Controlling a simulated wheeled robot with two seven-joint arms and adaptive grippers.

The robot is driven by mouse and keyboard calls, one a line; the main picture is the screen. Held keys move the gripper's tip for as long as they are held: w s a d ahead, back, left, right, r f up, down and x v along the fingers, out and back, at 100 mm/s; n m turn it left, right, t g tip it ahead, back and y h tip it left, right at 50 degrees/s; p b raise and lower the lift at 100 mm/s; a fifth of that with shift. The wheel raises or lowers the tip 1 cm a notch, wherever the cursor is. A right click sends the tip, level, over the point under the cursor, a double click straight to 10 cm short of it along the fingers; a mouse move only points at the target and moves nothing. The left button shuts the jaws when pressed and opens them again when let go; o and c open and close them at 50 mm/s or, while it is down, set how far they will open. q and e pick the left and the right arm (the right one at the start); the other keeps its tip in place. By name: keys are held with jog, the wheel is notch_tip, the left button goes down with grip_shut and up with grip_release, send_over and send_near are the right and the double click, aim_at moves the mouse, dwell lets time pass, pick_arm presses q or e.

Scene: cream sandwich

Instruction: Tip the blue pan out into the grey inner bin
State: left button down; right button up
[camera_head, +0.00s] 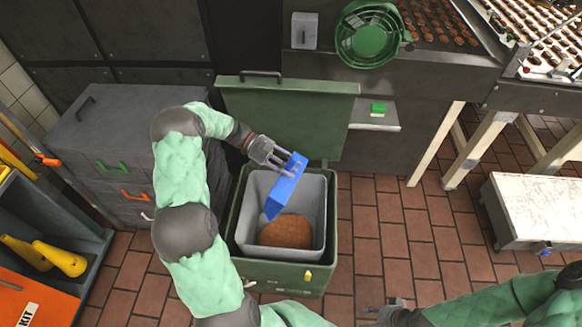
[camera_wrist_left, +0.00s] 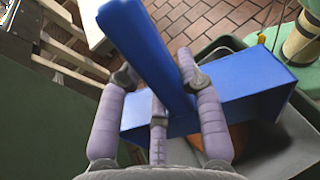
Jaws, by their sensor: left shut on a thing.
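The blue pan (camera_head: 287,186) is tilted steeply over the grey inner bin (camera_head: 257,188), its lower end pointing down into it. My left gripper (camera_head: 280,165) is shut on the blue pan's handle. In the left wrist view, the fingers (camera_wrist_left: 158,100) close around the blue handle (camera_wrist_left: 145,45), and the pan's body (camera_wrist_left: 225,105) hangs over the bin. A brown heap (camera_head: 286,231) lies in the bottom of the grey inner bin. The pan's inside is hidden from the head view. My right gripper (camera_head: 385,308) is at the bottom edge, away from the bin; its finger state is unclear.
The grey inner bin sits inside a green outer bin (camera_head: 290,277), whose lid (camera_head: 290,110) stands open behind. A grey drawer cabinet (camera_head: 120,150) is left of it. Brick-tiled floor (camera_head: 400,230) is free to the right, before a white-topped metal box (camera_head: 535,205).

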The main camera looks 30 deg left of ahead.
dwell(0.5)
pick_arm(q)
notch_tip(320, 180, up, 5)
jog(key=g+y+p, duration=0.1)
jog(key=y+p, duration=0.3)
jog(key=p, duration=0.4)
jog(key=y+p, duration=0.5)
jog(key=p, duration=0.3)
jog(key=shift+d+g+y, duration=0.1)
jog(key=shift+g+y, duration=0.2)
jog(key=shift+g, duration=0.1)
jog(key=shift+r+y+p, duration=0.15)
jog(key=shift+y+p, duration=0.45)
jog(key=shift+p, duration=0.35)
jog(key=shift+r+y, duration=0.1)
jog(key=shift+y, duration=0.7)
jog(key=shift+g+y+b, duration=0.3)
jog(key=shift+b, duration=0.1)
jog(key=shift+r+y, duration=0.2)
jog(key=shift+y, duration=0.1)
